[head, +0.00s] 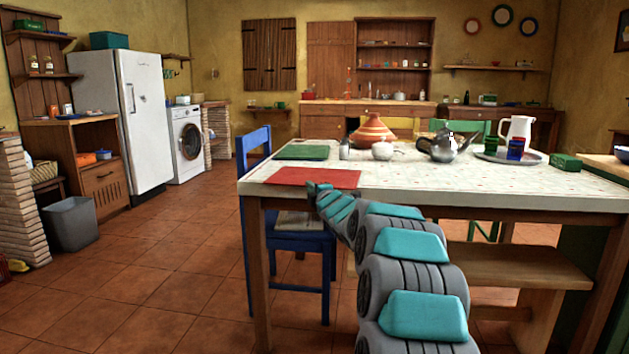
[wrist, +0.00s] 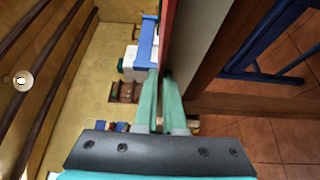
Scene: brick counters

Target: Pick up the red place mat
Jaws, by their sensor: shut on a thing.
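The red place mat (head: 312,177) lies flat near the front left edge of the white-topped table (head: 480,190). My gripper (head: 318,190) is at the mat's front edge, its tips partly hidden by my arm. In the wrist view the mat (wrist: 168,28) shows edge-on as a thin red strip running to between the green fingers. My gripper (wrist: 160,85) is shut on the mat's edge there.
A green mat (head: 302,152) lies just behind the red one. A teapot (head: 445,147), a small white pot (head: 383,151) and a tray (head: 507,156) with cups and a pitcher stand further right. A blue chair (head: 290,240) and a bench (head: 515,268) are by the table.

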